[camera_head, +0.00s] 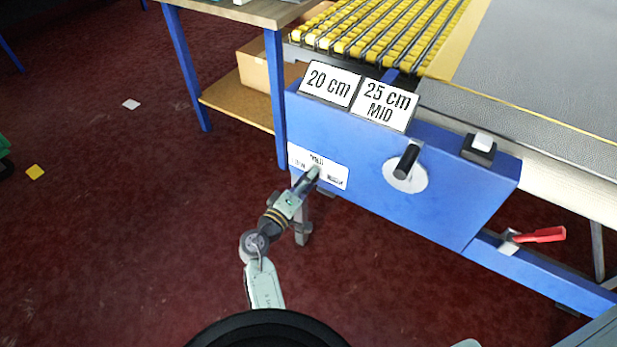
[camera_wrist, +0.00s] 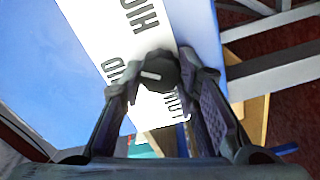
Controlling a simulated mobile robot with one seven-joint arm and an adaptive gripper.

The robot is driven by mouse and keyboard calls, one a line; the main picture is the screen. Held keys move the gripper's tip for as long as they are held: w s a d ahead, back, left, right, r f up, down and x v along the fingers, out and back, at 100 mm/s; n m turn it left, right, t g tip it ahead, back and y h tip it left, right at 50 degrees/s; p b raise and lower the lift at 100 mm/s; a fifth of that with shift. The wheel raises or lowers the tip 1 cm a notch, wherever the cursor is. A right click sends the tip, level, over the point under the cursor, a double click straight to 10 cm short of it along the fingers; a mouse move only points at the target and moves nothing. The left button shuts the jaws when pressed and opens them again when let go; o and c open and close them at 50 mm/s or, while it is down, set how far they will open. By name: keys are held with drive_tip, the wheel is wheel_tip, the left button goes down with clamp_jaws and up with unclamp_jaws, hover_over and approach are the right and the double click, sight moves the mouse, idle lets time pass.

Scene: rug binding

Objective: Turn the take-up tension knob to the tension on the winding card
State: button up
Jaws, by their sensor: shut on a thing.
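The tension knob (camera_wrist: 163,70) is a small dark round knob with a white mark, seen in the wrist view. My gripper (camera_wrist: 162,88) is shut on it, with a black finger on each side. In that view the white mark lies on the picture's left part of the knob, toward partly hidden letters. The white label plate (camera_wrist: 108,30) behind it carries black lettering, cut off or covered by the fingers. In the head view my gripper (camera_head: 314,173) hides the knob at the plate (camera_head: 336,178). A card reading "25 cm MID" (camera_head: 385,105) stands on top of the blue housing (camera_head: 450,195).
A "20 cm" card (camera_head: 329,83) stands beside the other card. A black crank handle (camera_head: 406,162) on a pale disc, a black-and-white switch (camera_head: 480,147) and a red lever (camera_head: 539,235) are to the right. A blue-legged table (camera_head: 183,65) stands at left. The red carpet is mostly clear.

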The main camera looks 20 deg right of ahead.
drive_tip(key=shift+n+p, duration=1.35)
drive_tip(key=shift+n, duration=2.15)
drive_tip(key=o, duration=1.2)
drive_tip(key=shift+f, duration=0.1)
drive_tip(key=shift+c, duration=0.2)
drive_tip(key=v, duration=0.7)
drive_tip(key=shift+a, duration=0.2)
